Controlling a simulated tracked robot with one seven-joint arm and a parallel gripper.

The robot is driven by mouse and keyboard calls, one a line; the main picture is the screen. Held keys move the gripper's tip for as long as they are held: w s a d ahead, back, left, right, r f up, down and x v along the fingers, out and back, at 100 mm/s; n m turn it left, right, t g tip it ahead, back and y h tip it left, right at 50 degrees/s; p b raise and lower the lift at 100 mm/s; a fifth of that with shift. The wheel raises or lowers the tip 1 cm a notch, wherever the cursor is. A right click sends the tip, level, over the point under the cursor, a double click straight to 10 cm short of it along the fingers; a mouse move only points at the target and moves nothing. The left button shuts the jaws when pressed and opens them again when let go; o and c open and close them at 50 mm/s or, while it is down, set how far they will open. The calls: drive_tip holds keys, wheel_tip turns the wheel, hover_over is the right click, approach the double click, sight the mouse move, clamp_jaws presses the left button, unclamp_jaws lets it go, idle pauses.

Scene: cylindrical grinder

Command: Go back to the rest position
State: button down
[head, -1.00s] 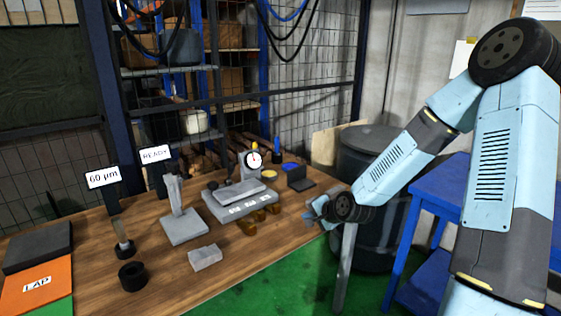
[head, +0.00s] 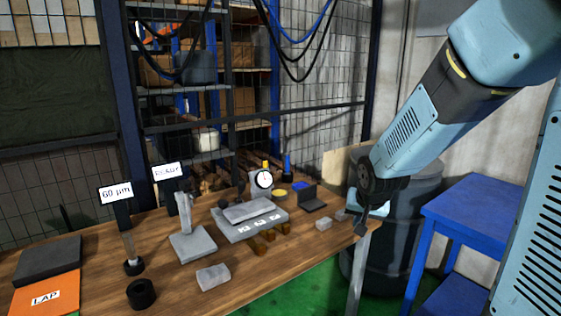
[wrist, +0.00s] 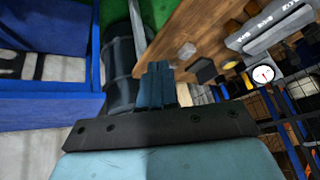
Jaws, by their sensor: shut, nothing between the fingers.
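My gripper (head: 364,226) is at the right front corner of the wooden workbench (head: 190,270) in the head view, close to its edge. In the wrist view my gripper (wrist: 157,70) has its fingers together, with nothing between them. The head view shows my arm coming in from the upper right, bent down toward the bench corner. No object is in contact with the fingers that I can make out.
On the bench stand a dial gauge (head: 263,180), a grey fixture with parts (head: 250,220), a grey block (head: 213,276), a black ring (head: 141,293) and an orange LAP plate (head: 45,300). A dark drum (head: 400,250) and a blue table (head: 475,215) stand to the right.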

drive_tip(key=s+d+r+n, duration=0.1)
drive_tip(key=s+r, duration=0.6)
drive_tip(key=s, duration=0.3)
drive_tip(key=s+d+r+n, duration=0.2)
drive_tip(key=s+r, duration=0.5)
drive_tip(key=s, duration=0.4)
drive_tip(key=shift+g, duration=0.3)
